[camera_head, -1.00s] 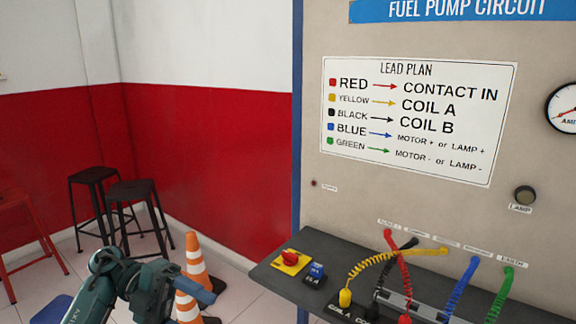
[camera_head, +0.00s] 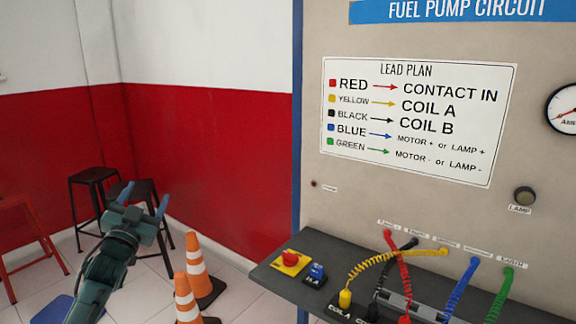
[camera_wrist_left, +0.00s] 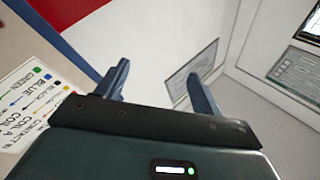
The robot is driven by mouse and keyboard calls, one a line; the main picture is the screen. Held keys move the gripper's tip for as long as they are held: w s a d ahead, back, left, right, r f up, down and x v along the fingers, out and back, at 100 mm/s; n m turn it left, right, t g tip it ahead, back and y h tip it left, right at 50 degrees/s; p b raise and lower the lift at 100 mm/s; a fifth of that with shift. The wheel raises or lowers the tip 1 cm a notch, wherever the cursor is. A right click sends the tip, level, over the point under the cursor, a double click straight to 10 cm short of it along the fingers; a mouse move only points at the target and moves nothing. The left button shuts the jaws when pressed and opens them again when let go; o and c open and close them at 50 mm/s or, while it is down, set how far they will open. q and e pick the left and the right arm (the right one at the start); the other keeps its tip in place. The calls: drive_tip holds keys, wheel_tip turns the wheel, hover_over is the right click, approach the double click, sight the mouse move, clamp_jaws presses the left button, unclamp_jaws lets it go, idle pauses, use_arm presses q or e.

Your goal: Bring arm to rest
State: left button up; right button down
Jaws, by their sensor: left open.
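My left gripper (camera_head: 143,197) is at the lower left of the head view, its two blue fingers spread apart and pointing up. It is empty and stands clear of the trainer bench, in front of the black stools. The left wrist view also shows the open fingers (camera_wrist_left: 157,88), with nothing between them. My right gripper is in neither view.
The trainer bench (camera_head: 262,275) at the right carries a red knob on a yellow plate (camera_head: 291,260), a blue switch (camera_head: 316,271) and several coloured leads. Two orange cones (camera_head: 197,262) stand close to my left arm. Black stools (camera_head: 92,178) and a red stool (camera_head: 22,215) are behind.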

use_arm(q)
wheel_tip(320, 180, down, 7)
drive_tip(key=a+n+g+y, duration=0.3)
drive_tip(key=g, duration=0.2)
drive_tip(key=s+d+f+g+h, duration=0.1)
drive_tip(key=s+d+f, duration=0.4)
drive_tip(key=f, duration=0.3)
drive_tip(key=s+d+f+g+h, duration=0.1)
drive_tip(key=s+d+f+h, duration=0.1)
drive_tip(key=s+d+f, duration=0.35)
drive_tip(key=s+d+f+g+h, duration=0.1)
drive_tip(key=s+d+f, duration=0.2)
drive_tip(key=s, duration=0.6)
drive_tip(key=s+d+f+g, duration=0.1)
drive_tip(key=s+d+f, duration=0.3)
drive_tip(key=s, duration=0.6)
drive_tip(key=s+d+f+g+h, duration=0.1)
drive_tip(key=s+d+f, duration=0.3)
drive_tip(key=s, duration=0.5)
wheel_tip(320, 180, down, 2)
drive_tip(key=shift+s+f+g+h, duration=0.15)
drive_tip(key=shift+g+h, duration=0.15)
drive_tip(key=shift+g, duration=0.3)
